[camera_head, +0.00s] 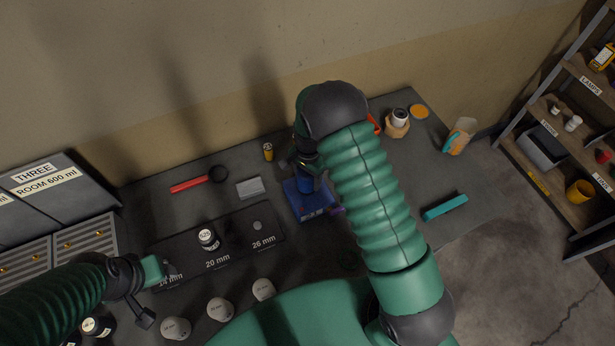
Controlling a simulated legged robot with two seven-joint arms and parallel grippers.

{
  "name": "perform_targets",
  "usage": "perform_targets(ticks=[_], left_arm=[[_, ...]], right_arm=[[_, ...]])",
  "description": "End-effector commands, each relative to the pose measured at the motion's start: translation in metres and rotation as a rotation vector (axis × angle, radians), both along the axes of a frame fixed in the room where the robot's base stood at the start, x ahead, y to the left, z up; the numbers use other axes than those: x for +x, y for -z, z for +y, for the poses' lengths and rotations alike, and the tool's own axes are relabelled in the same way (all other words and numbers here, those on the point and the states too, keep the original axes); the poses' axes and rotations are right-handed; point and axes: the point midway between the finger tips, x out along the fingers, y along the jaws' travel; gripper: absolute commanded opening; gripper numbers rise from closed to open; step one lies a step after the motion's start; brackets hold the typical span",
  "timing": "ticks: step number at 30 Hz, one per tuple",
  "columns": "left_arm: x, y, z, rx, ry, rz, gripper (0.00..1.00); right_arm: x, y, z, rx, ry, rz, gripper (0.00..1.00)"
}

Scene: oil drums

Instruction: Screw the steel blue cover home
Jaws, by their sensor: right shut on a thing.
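My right gripper (305,168) points down over the blue stand (313,207) at the middle of the table. It is shut on a small dark blue piece (305,185), which looks like the steel blue cover. My own gripper and arm hide most of it, and I cannot tell how it sits on what is below. My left gripper (160,270) is low by the 14 mm end of a dark labelled board (238,246). Its jaws are too small and dark to read.
Several pale round caps (221,309) lie in front. A red-handled tool (190,184), grey block (250,187), yellow can (268,151) and teal bar (444,207) lie around. Shelves (560,130) stand right.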

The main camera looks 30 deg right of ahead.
Motion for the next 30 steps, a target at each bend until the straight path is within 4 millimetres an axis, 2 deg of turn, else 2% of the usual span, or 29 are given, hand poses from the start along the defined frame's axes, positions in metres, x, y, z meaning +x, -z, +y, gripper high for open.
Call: perform_targets(ticks=[4,9,12,20,27,30], left_arm=[[0.000,-0.001,0.000,0.000,0.000,0.000,0.55],[0.000,-0.013,0.000,0.000,0.000,0.000,0.55],[0.000,-0.014,0.000,0.000,0.000,0.000,0.55],[0.000,-0.015,0.000,0.000,0.000,0.000,0.55],[0.000,-0.033,0.000,0.000,0.000,0.000,0.55],[0.000,-0.032,0.000,0.000,0.000,0.000,0.55]], right_arm=[[0.000,0.000,0.000,-0.001,0.035,0.000,0.09],[-0.003,-0.002,0.000,-0.003,0.420,0.002,0.09],[-0.004,0.000,0.000,-0.002,0.546,0.001,0.09],[-0.004,0.000,0.000,-0.001,0.577,0.001,0.09],[-0.007,-0.001,0.001,-0.003,1.059,0.002,0.09],[-0.007,0.001,0.001,-0.002,1.108,0.001,0.09]])
